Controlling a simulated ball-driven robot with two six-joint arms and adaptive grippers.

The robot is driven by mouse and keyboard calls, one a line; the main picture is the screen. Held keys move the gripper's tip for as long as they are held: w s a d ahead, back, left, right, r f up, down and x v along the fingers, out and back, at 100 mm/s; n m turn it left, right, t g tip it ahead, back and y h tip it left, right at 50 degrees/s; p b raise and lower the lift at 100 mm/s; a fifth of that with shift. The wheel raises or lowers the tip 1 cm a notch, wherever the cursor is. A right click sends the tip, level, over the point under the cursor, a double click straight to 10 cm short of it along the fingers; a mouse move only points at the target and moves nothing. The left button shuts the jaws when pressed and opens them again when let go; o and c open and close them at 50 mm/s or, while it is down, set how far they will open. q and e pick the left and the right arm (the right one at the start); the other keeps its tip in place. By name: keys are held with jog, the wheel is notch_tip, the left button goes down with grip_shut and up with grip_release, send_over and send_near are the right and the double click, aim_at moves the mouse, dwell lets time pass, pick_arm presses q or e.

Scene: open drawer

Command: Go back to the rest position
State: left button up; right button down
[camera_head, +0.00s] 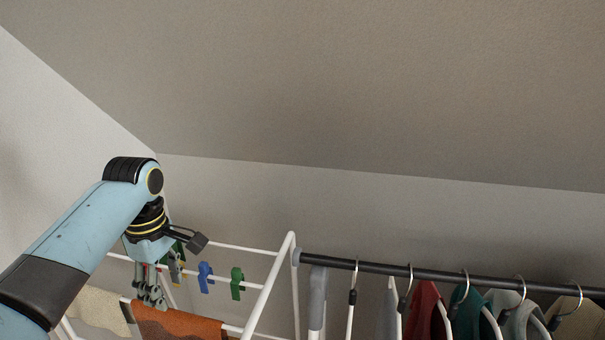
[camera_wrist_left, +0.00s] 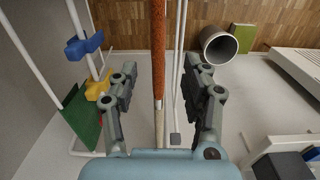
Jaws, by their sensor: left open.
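My left gripper (camera_head: 151,292) points down over the white drying rack (camera_head: 270,285) at the lower left of the head view. The left wrist view shows its two fingers (camera_wrist_left: 161,72) apart, with nothing gripped. An orange-brown cloth (camera_head: 178,325) hangs on the rack just below and beside the fingers. In the wrist view this cloth (camera_wrist_left: 158,38) appears edge-on, in line with the gap between the fingers; I cannot tell how deep it reaches between them. My right gripper is in neither view.
Blue (camera_head: 205,277) and green (camera_head: 237,283) clothespins sit on a rack bar right of the gripper; a yellow one (camera_wrist_left: 97,88) shows in the wrist view. A dark rail (camera_head: 390,269) with several hangered garments runs right. A grey cylinder (camera_wrist_left: 219,46) is on the floor.

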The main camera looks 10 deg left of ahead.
pick_arm(q)
jog(key=s+d+f+m+t, duration=0.2)
jog(key=s+m, duration=0.7)
jog(key=s, duration=0.5)
jog(key=s+d+r+m+t, duration=0.2)
jog(key=s+r+m, duration=0.55)
jog(key=s, duration=0.45)
notch_tip(320, 180, down, 36)
jog(key=s+a+g+y+b, duration=0.1)
jog(key=s+a+g+b, duration=0.1)
jog(key=b, duration=0.6)
jog(key=s+a+f+g+b, duration=0.1)
jog(key=s+f+b, duration=0.5)
jog(key=s+f, duration=1.2)
notch_tip(320, 180, down, 3)
jog(key=shift+s+f, duration=0.15)
jog(key=shift+s, duration=0.05)
